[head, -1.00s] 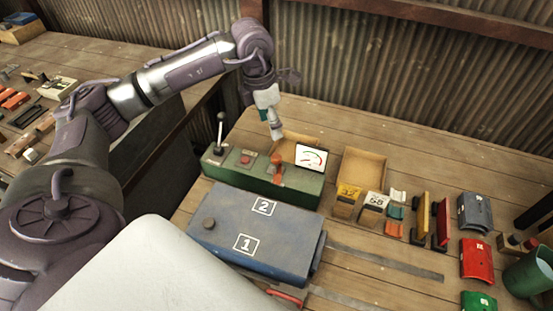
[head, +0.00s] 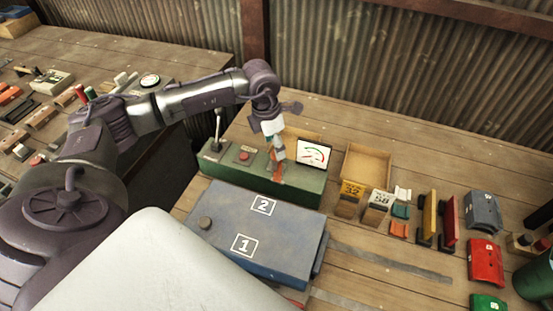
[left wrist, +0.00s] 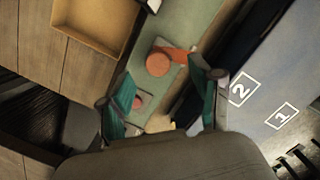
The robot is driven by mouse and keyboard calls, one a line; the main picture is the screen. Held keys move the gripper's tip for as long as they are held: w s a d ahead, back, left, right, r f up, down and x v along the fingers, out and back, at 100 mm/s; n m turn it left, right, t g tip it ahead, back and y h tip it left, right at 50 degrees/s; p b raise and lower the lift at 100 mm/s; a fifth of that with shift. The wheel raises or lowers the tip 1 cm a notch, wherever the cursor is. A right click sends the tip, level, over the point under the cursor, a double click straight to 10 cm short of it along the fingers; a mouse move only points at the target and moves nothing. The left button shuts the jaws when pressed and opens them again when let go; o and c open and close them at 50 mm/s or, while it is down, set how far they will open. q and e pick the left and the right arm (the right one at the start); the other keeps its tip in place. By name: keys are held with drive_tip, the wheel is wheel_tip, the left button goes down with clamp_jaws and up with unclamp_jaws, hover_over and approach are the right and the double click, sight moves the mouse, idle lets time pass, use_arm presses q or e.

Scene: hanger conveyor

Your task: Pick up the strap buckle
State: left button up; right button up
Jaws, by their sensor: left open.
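My left gripper (head: 278,153) is open and points down over the green control box (head: 305,190), close to its orange knob. In the left wrist view the orange knob (left wrist: 160,62) lies between the green-padded fingers, apart from both; no grip on it shows. In the head view the fingers partly cover this knob. I cannot tell for certain which thing is the strap buckle. Small white (head: 402,193), teal (head: 400,211) and orange (head: 398,230) pieces lie on the table to the right. My right gripper is out of view.
A black lever (head: 218,125) and a gauge (head: 313,152) stand on the green box. The blue case (head: 255,230) lies in front of it, with grey straps (head: 390,262) to its right. An open wooden tray (head: 367,165) lies behind the small pieces. Corrugated wall stands behind.

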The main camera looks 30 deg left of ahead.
sight(276, 160)
use_arm(q)
drive_tip(key=shift+f, duration=0.35)
drive_tip(key=f, duration=0.1)
drive_tip(key=f+p, duration=0.2)
drive_tip(key=shift+w+d+f, duration=0.15)
drive_tip(key=shift+w+f, duration=0.1)
drive_tip(key=shift+w, duration=0.05)
drive_tip(key=shift+f, duration=0.45)
drive_tip(key=c, duration=1.1)
drive_tip(key=shift+w, duration=0.1)
clamp_jaws()
drive_tip(key=shift+r, duration=0.1)
